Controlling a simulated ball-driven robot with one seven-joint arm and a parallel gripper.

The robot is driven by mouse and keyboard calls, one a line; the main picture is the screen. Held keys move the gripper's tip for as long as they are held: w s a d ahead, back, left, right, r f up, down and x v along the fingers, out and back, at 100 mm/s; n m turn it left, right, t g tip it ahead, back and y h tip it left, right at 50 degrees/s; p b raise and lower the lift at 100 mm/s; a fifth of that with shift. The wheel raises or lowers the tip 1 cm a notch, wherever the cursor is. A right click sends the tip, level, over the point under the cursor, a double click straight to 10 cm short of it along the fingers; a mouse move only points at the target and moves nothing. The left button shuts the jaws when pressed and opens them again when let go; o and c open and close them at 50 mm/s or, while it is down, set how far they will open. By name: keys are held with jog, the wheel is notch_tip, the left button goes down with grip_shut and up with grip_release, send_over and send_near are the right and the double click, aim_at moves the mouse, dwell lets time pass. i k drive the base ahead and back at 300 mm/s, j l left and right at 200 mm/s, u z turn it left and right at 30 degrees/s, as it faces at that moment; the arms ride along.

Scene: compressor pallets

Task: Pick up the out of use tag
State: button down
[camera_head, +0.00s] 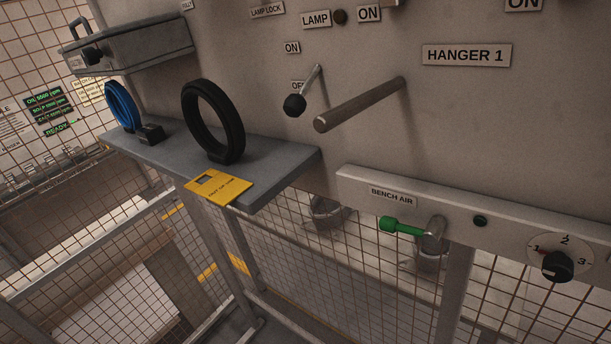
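The out of use tag (219,187) is a flat yellow card with a dark rectangular slot or patch at its left end and small dark lettering. It lies on the grey shelf (275,168), at the front edge, and appears to overhang that edge slightly. A black ring (241,125) stands upright on the shelf just behind the tag. My gripper does not show in this view, so its state cannot be seen.
A blue ring (121,104) and a small black block (150,134) are at the shelf's left. A grey case (133,50) sits above. A peg (360,104) and a black-knobbed lever (295,104) stick out right. A green-handled valve (401,227) is lower right. Wire mesh lies below.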

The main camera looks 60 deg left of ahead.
aim_at(223, 188)
jog(key=u, duration=0.4)
jog(key=j+u, duration=0.1)
jog(key=u, duration=0.65)
jog(key=i+u, duration=0.1)
jog(key=u, duration=0.3)
